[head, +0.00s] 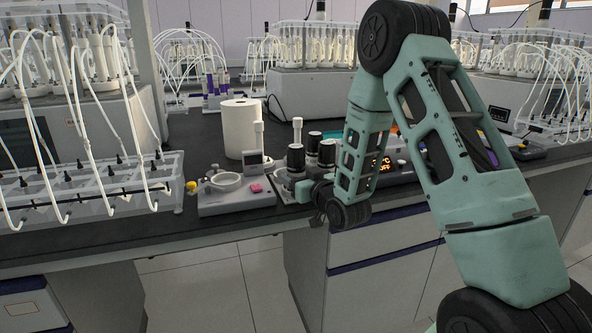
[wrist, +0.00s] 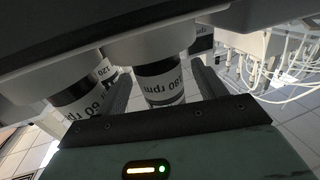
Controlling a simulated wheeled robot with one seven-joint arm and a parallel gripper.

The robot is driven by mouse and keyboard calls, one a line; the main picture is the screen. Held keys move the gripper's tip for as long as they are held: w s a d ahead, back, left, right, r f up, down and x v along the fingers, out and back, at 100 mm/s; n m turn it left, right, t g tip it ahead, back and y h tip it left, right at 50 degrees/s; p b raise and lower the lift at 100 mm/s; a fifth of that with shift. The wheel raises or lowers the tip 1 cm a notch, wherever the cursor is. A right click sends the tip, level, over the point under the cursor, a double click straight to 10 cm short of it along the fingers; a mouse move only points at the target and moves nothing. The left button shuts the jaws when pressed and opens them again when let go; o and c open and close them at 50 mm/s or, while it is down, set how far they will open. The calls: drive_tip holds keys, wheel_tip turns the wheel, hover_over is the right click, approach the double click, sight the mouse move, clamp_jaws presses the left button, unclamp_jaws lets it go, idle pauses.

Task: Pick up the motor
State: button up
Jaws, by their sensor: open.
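Several dark motors with white bands stand close together on the bench in the head view; the nearest motor (head: 295,157) is at the left of the group. In the wrist view, a motor (wrist: 163,84) with a white "180 rpm" label lies between the two dark fingers of my gripper (wrist: 165,78). The fingers are open, one on each side of it, and I cannot tell whether either touches it. A second labelled motor (wrist: 80,97) is just outside the left finger, with part of a third behind it. My gripper is partly hidden in the head view.
A white scale-like device (head: 235,198) with a bowl and a pink item sits left of the motors. A paper roll (head: 241,128) stands behind it. A control box with an orange display (head: 384,167) is to the right. Tubed reactor racks (head: 85,195) fill the left.

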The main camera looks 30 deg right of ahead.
drive_tip(key=shift+w, duration=0.7)
drive_tip(key=c, duration=1.4)
drive_tip(key=shift+o, duration=0.2)
drive_tip(key=shift+r, duration=0.2)
